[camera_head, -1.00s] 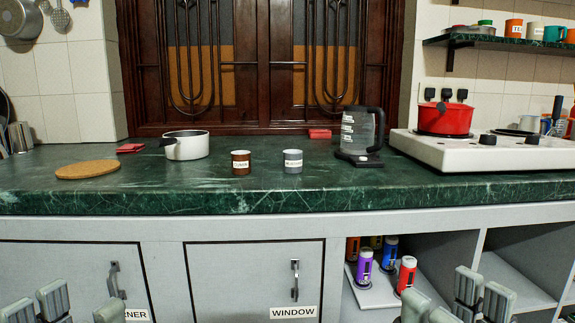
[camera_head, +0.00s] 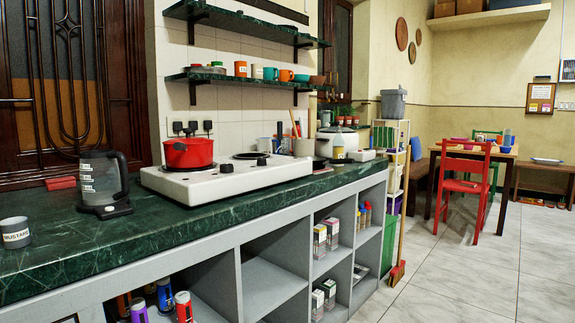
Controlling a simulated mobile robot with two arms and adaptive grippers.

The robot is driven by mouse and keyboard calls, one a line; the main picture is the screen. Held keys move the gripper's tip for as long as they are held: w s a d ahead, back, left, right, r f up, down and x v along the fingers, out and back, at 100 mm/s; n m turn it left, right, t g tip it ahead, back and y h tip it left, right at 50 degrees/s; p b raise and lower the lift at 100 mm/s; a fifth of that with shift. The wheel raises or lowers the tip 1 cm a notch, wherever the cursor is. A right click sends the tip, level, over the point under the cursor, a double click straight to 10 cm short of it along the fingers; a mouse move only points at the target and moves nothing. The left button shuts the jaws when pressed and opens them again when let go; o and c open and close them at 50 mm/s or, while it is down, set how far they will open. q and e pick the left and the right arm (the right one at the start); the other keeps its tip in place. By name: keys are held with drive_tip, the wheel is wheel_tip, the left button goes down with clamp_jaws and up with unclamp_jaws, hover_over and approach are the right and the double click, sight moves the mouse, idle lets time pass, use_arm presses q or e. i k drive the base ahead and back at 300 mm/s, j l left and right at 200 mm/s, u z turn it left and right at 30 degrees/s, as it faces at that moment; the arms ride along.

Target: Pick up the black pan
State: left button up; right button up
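I cannot make out a black pan in the head view. The pot I see on the white two-plate hob (camera_head: 225,185) is red (camera_head: 189,153), and it sits on the left plate. The right plate (camera_head: 250,156) looks bare. Neither of my grippers shows in this view.
A kettle (camera_head: 103,183) and a grey mustard cup (camera_head: 15,232) stand on the green counter (camera_head: 75,245). Open compartments (camera_head: 272,283) below hold bottles and boxes. Two shelves hang above. A red chair (camera_head: 463,183) stands at a table; the tiled floor (camera_head: 450,270) before it is open.

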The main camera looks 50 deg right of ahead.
sight(318, 163)
drive_tip(key=z, duration=1.75)
